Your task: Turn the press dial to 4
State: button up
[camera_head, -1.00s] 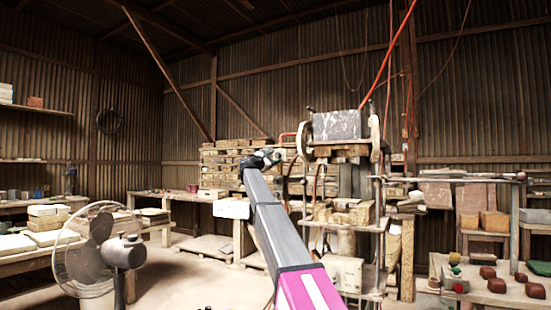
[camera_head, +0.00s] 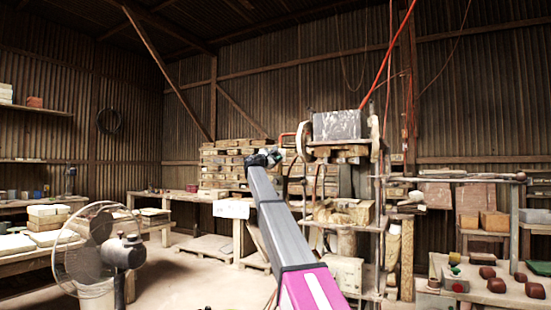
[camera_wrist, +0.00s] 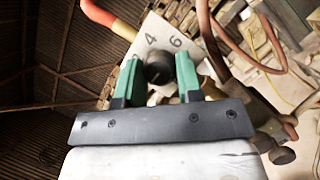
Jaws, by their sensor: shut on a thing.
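The press dial (camera_wrist: 159,74) is a dark round knob on a pale panel (camera_wrist: 150,40), seen in the wrist view. The figures 4 and 6 are printed on the panel beyond the knob, 4 to the left and 6 to the right. My gripper (camera_wrist: 157,66) has its two green fingers on either side of the knob and is shut on it. I cannot tell which figure the knob points at. In the head view my gripper (camera_head: 270,158) is small, left of the press (camera_head: 338,126), and the dial is hidden there.
A red-orange pipe (camera_wrist: 110,20) and a brown hose (camera_wrist: 215,40) run close to my gripper in the wrist view. A fan (camera_head: 100,250) stands at the left. A table with brown blocks (camera_head: 497,285) is at the right. Floor shows between them.

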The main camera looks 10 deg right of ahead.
jog(key=shift+m, duration=0.3)
jog(key=m+g, duration=0.1)
jog(key=m, duration=0.2)
jog(key=m+g, duration=0.1)
jog(key=m, duration=0.2)
jog(key=shift+r+g, duration=0.15)
jog(key=shift+g, duration=0.15)
jog(key=m+y, duration=0.1)
jog(key=m, duration=0.2)
jog(key=m+g+y, duration=0.1)
jog(key=m, duration=0.2)
jog(key=shift+r, duration=0.1)
jog(key=m+y, duration=0.2)
jog(key=m, duration=0.2)
jog(key=shift+r+m, duration=0.1)
jog(key=shift+m, duration=0.3)
jog(key=m+y, duration=0.2)
jog(key=m, duration=0.2)
jog(key=shift+s, duration=0.1)
jog(key=o, duration=0.9)
jog(key=shift+r, duration=0.1)
